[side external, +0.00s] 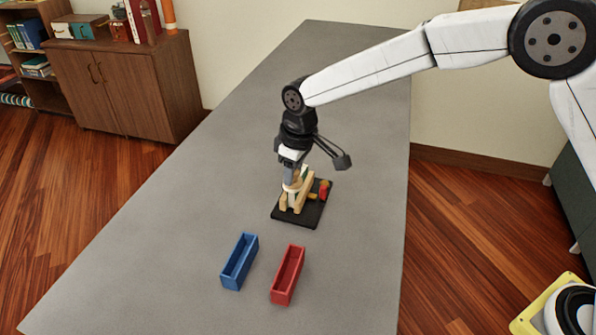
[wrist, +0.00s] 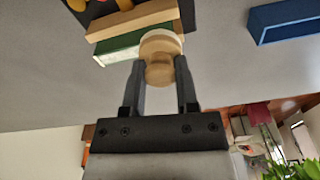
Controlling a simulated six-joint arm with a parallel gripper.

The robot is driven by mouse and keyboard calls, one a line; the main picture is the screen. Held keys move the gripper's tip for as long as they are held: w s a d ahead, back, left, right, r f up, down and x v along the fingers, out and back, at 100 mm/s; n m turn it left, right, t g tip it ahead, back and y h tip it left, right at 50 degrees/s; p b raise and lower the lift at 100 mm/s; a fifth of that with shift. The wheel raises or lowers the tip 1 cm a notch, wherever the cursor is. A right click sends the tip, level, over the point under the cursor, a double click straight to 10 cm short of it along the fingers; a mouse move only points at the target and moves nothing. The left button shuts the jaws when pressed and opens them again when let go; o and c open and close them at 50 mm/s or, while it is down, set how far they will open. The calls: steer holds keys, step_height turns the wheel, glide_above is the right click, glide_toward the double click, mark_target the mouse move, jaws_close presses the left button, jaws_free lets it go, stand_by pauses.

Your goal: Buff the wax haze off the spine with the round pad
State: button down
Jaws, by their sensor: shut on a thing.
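My gripper (wrist: 160,75) is shut on the round pad (wrist: 160,68), a light wooden knob with a pale disc face. In the side view my gripper (side external: 289,178) points down at the wooden stand. The green book (wrist: 118,48) lies between wooden rails (wrist: 133,18) in the wrist view, right by the pad's face. I cannot tell whether pad and spine touch. The pad covers part of the spine, and I cannot make out the wax haze. The stand sits on a black board (side external: 296,218).
A red piece (side external: 324,189) stands on the board's right side. A blue open bin (side external: 240,262) and a red open bin (side external: 288,275) lie in front of the board; the blue bin (wrist: 285,22) also shows in the wrist view. The grey table (side external: 190,215) is otherwise clear.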

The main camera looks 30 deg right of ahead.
steer(key=shift+w+d+f, duration=0.1)
steer(key=shift+w+d, duration=1.35)
steer(key=shift+d, duration=0.15)
steer(key=shift+w+d, duration=1.4)
steer(key=shift+d, duration=0.15)
steer(key=shift+s+a, duration=1.8)
steer(key=shift+a, duration=0.15)
steer(key=shift+s+a, duration=1.8)
steer(key=shift+a, duration=0.15)
step_height(320, 180, up, 8)
steer(key=shift+s, duration=0.1)
